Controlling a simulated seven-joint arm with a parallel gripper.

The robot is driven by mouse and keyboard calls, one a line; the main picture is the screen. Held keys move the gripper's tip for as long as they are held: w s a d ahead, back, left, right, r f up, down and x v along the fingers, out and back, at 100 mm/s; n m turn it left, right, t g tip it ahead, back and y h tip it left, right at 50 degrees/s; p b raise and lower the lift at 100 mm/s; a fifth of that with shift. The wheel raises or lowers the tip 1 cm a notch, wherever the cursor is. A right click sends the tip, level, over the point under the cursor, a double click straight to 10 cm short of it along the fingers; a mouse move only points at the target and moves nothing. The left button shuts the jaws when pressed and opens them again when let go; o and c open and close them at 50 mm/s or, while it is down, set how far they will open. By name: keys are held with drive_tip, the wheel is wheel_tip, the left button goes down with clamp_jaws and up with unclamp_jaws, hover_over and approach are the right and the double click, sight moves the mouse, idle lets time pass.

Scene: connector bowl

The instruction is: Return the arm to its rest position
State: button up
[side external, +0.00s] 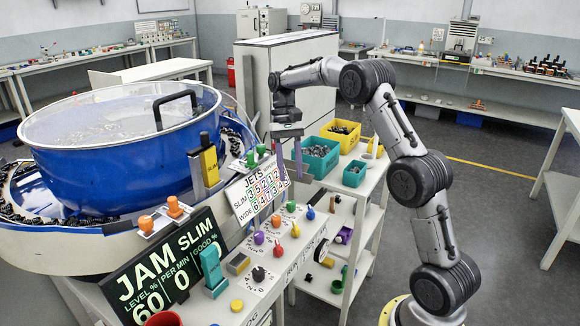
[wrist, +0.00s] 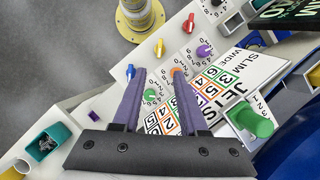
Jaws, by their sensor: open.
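My gripper (side external: 288,152) hangs pointing down at the right end of the connector bowl's panel, beside the JETS board (side external: 258,190). In the wrist view my gripper (wrist: 160,90) shows two purple fingers spread apart with nothing between them. Below the gap are the control panel and part of the JETS board (wrist: 205,90). My arm reaches in from its base at the lower right of the side view, bent over the shelf cart. How far the fingertips are above the panel is hard to tell.
The blue bowl (side external: 120,150) with a clear lid stands at left. Coloured knobs (side external: 277,221) and the JAM display (side external: 165,275) are on the panel. A cart with a yellow bin (side external: 341,134) and teal bins (side external: 314,158) stands behind my gripper. Open floor lies to the right.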

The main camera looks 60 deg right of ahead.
drive_tip(key=shift+w+d+r, duration=0.1)
drive_tip(key=shift+d+r, duration=0.05)
drive_tip(key=shift+r, duration=0.25)
drive_tip(key=s+a+r+n+t+h, duration=0.2)
drive_tip(key=s+a+r+n+t, duration=0.15)
drive_tip(key=s+a+r, duration=0.9)
drive_tip(key=s+a+n+t, duration=0.3)
drive_tip(key=s+a, duration=0.1)
drive_tip(key=s, duration=0.4)
drive_tip(key=s+f+n+t+h, duration=0.1)
drive_tip(key=s+f, duration=0.3)
drive_tip(key=f, duration=0.4)
drive_tip(key=shift+a+n+t, duration=0.2)
drive_tip(key=shift+n+t, duration=0.45)
